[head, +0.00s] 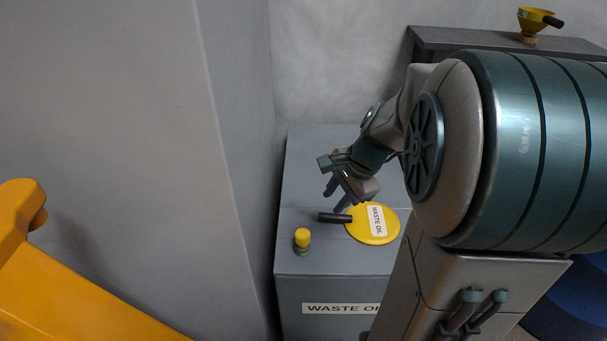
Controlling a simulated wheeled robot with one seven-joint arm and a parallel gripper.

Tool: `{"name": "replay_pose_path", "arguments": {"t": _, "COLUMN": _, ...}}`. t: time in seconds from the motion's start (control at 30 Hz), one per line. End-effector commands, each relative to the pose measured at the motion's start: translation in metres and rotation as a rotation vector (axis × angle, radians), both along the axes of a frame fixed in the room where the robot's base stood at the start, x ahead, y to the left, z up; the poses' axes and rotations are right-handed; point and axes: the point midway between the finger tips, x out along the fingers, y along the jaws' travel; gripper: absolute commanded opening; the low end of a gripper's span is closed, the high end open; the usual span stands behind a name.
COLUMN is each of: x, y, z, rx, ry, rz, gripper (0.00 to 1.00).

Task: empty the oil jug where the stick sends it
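A grey cabinet (305,255) labelled WASTE OIL stands at the lower middle of the head view. On its top is a round yellow lid (385,232), also labelled WASTE OIL, with a dark bar handle (334,218) pointing left. The lid looks closed, lying flat. My gripper (338,197) hangs just above the handle, pointing down. Its fingers look apart, with nothing seen between them. I cannot tell whether a finger touches the handle. I see neither the oil jug nor the stick. My arm hides the right part of the cabinet.
A small yellow-capped post (302,238) rises from the cabinet top, left of the lid. A yellow funnel (535,20) stands on a dark shelf (450,38) at upper right. A grey wall or pillar (180,120) fills the left. An orange structure (60,285) is at lower left, something blue (570,310) at lower right.

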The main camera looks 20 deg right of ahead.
Motion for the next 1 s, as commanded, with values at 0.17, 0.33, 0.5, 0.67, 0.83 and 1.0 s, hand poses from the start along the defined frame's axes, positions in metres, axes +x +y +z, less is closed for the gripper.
{"name": "replay_pose_path", "arguments": {"t": 0.17, "x": 0.029, "y": -0.042, "z": -0.018, "rx": 0.128, "ry": 0.066, "rz": -0.347, "gripper": 0.31}}
{"name": "replay_pose_path", "arguments": {"t": 0.33, "x": 0.039, "y": -0.058, "z": -0.027, "rx": 0.177, "ry": 0.089, "rz": -0.484, "gripper": 0.31}}
{"name": "replay_pose_path", "arguments": {"t": 0.5, "x": 0.044, "y": -0.055, "z": -0.040, "rx": 0.185, "ry": 0.094, "rz": -0.497, "gripper": 0.31}}
{"name": "replay_pose_path", "arguments": {"t": 0.67, "x": 0.052, "y": -0.045, "z": -0.068, "rx": 0.183, "ry": 0.096, "rz": -0.495, "gripper": 0.31}}
{"name": "replay_pose_path", "arguments": {"t": 0.83, "x": 0.063, "y": -0.034, "z": -0.102, "rx": 0.183, "ry": 0.096, "rz": -0.494, "gripper": 0.31}}
{"name": "replay_pose_path", "arguments": {"t": 1.0, "x": 0.072, "y": -0.024, "z": -0.130, "rx": 0.182, "ry": 0.094, "rz": -0.494, "gripper": 0.31}}
